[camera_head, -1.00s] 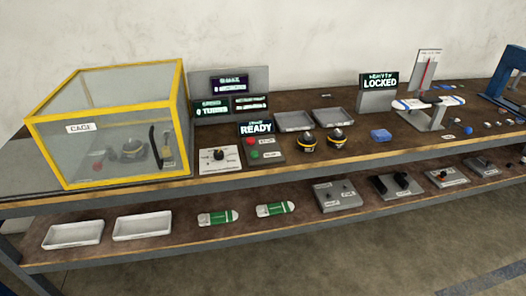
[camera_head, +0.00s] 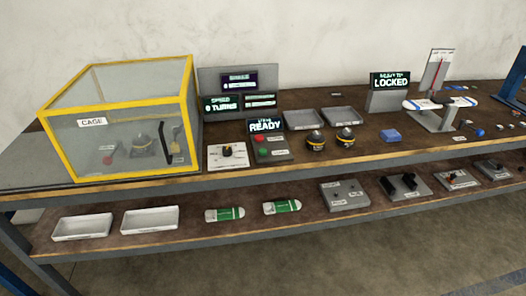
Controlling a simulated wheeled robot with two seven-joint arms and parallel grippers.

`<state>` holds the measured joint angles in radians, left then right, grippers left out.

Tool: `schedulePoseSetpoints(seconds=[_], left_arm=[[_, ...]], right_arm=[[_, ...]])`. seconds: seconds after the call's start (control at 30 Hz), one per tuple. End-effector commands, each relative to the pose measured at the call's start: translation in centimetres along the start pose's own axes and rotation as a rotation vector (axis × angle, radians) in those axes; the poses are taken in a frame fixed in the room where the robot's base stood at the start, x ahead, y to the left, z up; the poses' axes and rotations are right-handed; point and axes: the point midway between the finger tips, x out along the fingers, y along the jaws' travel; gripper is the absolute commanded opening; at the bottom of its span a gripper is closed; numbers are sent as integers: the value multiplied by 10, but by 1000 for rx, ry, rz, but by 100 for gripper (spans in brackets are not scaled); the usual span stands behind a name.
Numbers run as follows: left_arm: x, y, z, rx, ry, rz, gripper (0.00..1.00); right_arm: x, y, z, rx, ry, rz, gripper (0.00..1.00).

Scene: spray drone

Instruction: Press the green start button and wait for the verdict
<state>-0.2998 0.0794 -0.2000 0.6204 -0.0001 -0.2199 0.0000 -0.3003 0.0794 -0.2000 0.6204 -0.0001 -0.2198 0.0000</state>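The grey start box stands on the upper shelf, just right of the yellow-framed cage. It carries a red button (camera_head: 262,139) at the back and a green button (camera_head: 263,152) nearer the front edge. A small display (camera_head: 265,126) behind them reads READY. Neither of my grippers is in view, and nothing touches the box. Whether the green button is pressed in is too small to tell.
The clear cage (camera_head: 118,118) holds a dark drone part. A white dial plate (camera_head: 228,155) sits left of the buttons, and two black-and-yellow domed parts (camera_head: 316,140) sit right. A display (camera_head: 390,80) reads LOCKED. White trays (camera_head: 150,220) lie on the lower shelf.

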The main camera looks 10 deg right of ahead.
Motion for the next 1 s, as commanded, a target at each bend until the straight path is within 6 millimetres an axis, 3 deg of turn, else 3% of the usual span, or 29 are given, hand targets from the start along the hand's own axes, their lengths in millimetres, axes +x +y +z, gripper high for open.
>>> schedulePoseSetpoints(seconds=[0.07, 0.27, 1.0], left_arm=[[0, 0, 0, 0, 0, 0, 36], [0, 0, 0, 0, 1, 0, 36], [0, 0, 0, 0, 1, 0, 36]], right_arm=[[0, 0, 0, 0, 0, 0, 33], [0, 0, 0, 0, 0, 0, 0], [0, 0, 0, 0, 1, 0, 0]])
